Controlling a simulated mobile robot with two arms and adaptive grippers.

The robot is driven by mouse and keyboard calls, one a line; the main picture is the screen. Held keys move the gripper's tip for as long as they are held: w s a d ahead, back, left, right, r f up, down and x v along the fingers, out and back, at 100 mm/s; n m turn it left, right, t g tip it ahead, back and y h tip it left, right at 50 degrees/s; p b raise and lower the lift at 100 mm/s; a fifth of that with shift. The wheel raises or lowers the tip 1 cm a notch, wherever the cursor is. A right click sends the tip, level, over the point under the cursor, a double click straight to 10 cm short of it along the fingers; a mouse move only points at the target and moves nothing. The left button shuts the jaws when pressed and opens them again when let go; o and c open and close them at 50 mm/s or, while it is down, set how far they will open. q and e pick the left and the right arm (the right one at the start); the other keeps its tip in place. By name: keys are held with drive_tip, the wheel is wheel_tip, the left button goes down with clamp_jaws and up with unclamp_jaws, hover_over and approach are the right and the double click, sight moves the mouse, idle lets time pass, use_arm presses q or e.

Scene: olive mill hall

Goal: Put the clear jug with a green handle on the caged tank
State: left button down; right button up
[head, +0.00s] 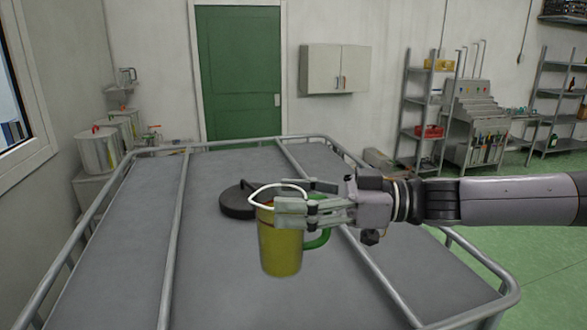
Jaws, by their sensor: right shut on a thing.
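The jug (281,245) looks yellow through its clear wall, with a white rim at the top and a green handle (318,238) on its right side. It is upright. My right gripper (295,207) comes in from the right and is shut on the jug near its upper part, hiding some of it. The caged tank (130,255) fills the foreground, with a flat grey top and metal tube bars. The jug is over this top, between two bars; I cannot tell whether its base touches. My left gripper is not in view.
A round black lid (238,201) sits on the tank top behind the jug. Tube bars (176,230) run across the top, and a rail edges it. The top's left part is bare. Metal containers (100,150) stand at the left wall, shelves (428,120) at the right.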

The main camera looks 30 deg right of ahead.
sight(294, 268)
wheel_tip(294, 268, down, 10)
drive_tip(key=shift+r+p, duration=0.1)
drive_tip(key=shift+p, duration=0.6)
drive_tip(key=shift+f, duration=1.7)
drive_tip(key=o, duration=1.9)
drive_tip(key=shift+s+f, duration=0.1)
drive_tip(key=shift+f, duration=0.05)
drive_tip(key=shift+o, duration=0.2)
